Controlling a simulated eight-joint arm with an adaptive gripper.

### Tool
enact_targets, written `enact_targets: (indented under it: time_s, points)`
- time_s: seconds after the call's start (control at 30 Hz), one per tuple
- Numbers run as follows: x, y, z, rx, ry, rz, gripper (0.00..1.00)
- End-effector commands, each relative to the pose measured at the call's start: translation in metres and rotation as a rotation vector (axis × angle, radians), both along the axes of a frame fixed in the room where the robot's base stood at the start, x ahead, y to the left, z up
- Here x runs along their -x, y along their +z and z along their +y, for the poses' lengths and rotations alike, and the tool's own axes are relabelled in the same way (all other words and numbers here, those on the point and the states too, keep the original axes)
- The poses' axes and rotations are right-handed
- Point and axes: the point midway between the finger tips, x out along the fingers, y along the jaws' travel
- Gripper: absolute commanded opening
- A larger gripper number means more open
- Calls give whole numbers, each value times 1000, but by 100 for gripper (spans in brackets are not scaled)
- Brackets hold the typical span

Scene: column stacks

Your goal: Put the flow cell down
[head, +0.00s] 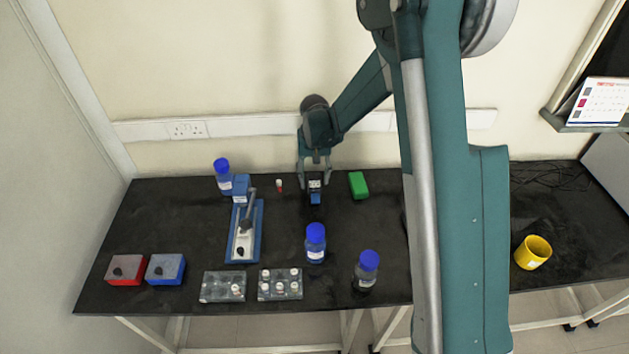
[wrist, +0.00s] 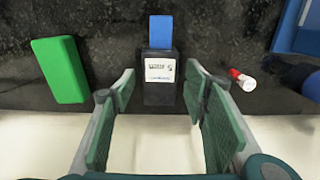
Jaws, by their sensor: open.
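What looks to be the flow cell (head: 315,198) is a small dark block with a white label and a blue part, on the black table near the back. In the wrist view the dark block (wrist: 160,88) stands between the fingertips, with its blue part (wrist: 161,31) beyond. My gripper (head: 314,180) is open around it, with a visible gap on each side in the wrist view (wrist: 162,90). I cannot tell how far the block's underside is from the table.
A blue-based press (head: 244,240) and blue-capped bottles (head: 316,250) stand nearby. Boxes and racks (head: 222,287) line the front; a yellow cup (head: 532,253) is far right.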

Motion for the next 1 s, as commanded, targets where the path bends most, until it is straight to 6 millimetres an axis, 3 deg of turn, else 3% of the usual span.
enact_targets:
  time_s: [0.6, 1.0]
  points:
    - [0, 90, 0, 0, 0, 0, 45]
    - [0, 102, 0, 0, 0, 0, 45]
